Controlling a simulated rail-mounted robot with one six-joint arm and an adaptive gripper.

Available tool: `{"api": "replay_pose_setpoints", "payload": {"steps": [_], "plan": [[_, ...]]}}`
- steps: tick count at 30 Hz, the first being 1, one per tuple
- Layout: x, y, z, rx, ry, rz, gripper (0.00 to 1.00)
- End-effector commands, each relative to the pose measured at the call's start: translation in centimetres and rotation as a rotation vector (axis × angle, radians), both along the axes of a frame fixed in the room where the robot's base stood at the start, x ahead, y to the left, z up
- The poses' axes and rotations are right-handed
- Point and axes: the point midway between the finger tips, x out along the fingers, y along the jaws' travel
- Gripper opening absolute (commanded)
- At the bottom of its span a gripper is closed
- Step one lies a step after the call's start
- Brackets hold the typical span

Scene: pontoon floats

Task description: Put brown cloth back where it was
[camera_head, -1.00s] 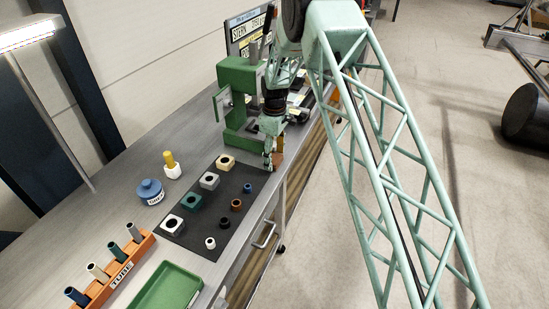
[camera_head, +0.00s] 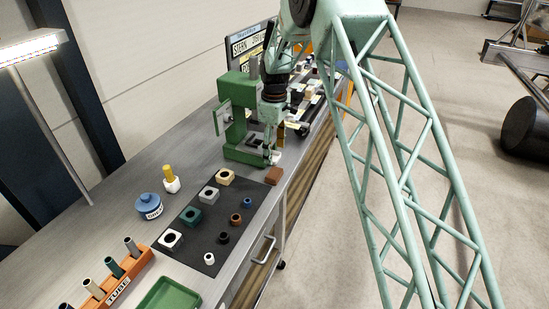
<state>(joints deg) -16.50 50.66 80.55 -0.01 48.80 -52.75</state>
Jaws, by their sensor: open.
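The brown cloth (camera_head: 273,176) is a small folded reddish-brown block. It lies on the grey bench at the front edge, by the far right corner of the dark mat (camera_head: 207,259). My gripper (camera_head: 271,160) hangs pointing down just beyond the cloth, beside the green press. It is open and appears apart from the cloth. The fingertips are small in this view, and their height above the bench is hard to tell.
A green press (camera_head: 236,125) stands close to the left of my gripper. Square blocks with holes and small rings sit on the mat. A blue jar (camera_head: 149,206), an orange tube rack (camera_head: 110,285) and a green tray (camera_head: 170,295) stand nearer.

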Motion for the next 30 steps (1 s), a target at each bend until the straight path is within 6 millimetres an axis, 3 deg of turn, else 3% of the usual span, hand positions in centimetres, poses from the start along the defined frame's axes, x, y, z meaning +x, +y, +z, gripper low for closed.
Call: {"api": "replay_pose_setpoints", "payload": {"steps": [7, 30], "plan": [[-0.01, -0.01, 0.86, 0.0, 0.0, 0.0, 0.64], [0.01, 0.0, 0.87, 0.0, 0.0, 0.0, 0.64]]}}
